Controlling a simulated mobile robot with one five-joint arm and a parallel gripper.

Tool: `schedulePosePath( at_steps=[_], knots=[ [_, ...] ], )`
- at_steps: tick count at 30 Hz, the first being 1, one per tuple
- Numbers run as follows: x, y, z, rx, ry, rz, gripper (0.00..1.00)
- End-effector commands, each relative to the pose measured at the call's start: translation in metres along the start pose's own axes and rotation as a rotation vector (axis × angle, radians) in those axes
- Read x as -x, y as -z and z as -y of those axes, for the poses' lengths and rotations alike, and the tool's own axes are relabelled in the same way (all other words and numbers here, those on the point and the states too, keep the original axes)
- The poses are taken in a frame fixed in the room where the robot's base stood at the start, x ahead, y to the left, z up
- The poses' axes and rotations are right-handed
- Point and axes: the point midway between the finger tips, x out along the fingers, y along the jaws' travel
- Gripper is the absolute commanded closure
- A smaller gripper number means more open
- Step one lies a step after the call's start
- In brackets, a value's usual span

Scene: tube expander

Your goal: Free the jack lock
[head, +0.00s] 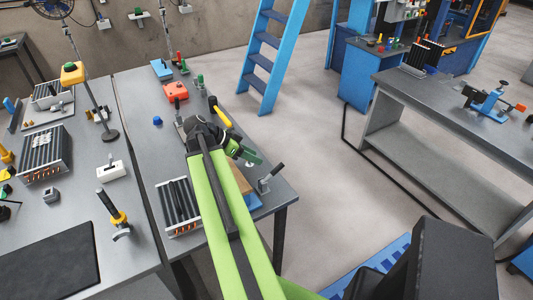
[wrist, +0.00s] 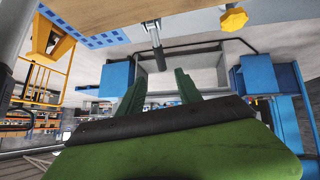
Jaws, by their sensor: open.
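My gripper (head: 252,157) is open over the right end of the middle workbench (head: 143,128). Its two green fingers (wrist: 158,90) stand apart in the wrist view, with nothing between their tips. Just right of the fingers in the head view, a small grey clamp-like fitting with a black-handled lever (head: 268,180) stands near the bench edge, apart from the gripper. In the wrist view, a dark-and-grey rod (wrist: 155,45) shows beyond the fingertips. I cannot tell for certain which part is the jack lock. My arm hides part of the bench.
A finned block (head: 180,208) lies left of my arm. A yellow-handled tool (head: 221,118) and a red box (head: 176,91) are farther back on the bench. A blue ladder (head: 267,55) stands behind. Open floor (head: 325,150) lies to the right, before another workbench (head: 440,100).

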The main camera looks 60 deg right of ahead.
Motion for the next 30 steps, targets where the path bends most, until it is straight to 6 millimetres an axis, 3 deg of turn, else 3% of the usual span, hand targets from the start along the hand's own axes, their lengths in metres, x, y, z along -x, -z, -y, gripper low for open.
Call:
schedulePosePath(
  at_steps=[1, 6, 17, 21, 23, 25, 27, 30],
  knots=[
    [0.019, 0.006, -0.001, 0.002, 0.002, 0.0, 0.59],
    [0.046, 0.003, 0.0, 0.0, 0.001, 0.0, 0.59],
    [0.053, -0.001, 0.0, 0.0, -0.001, 0.0, 0.59],
    [0.062, -0.011, 0.002, 0.052, 0.019, 0.016, 0.73],
    [0.081, -0.035, 0.006, 0.17, 0.062, 0.05, 0.81],
    [0.118, -0.083, 0.01, 0.407, 0.152, 0.112, 0.9],
    [0.167, -0.145, 0.006, 0.72, 0.279, 0.176, 0.99],
    [0.238, -0.236, -0.019, 1.185, 0.486, 0.235, 1.0]
  ],
)
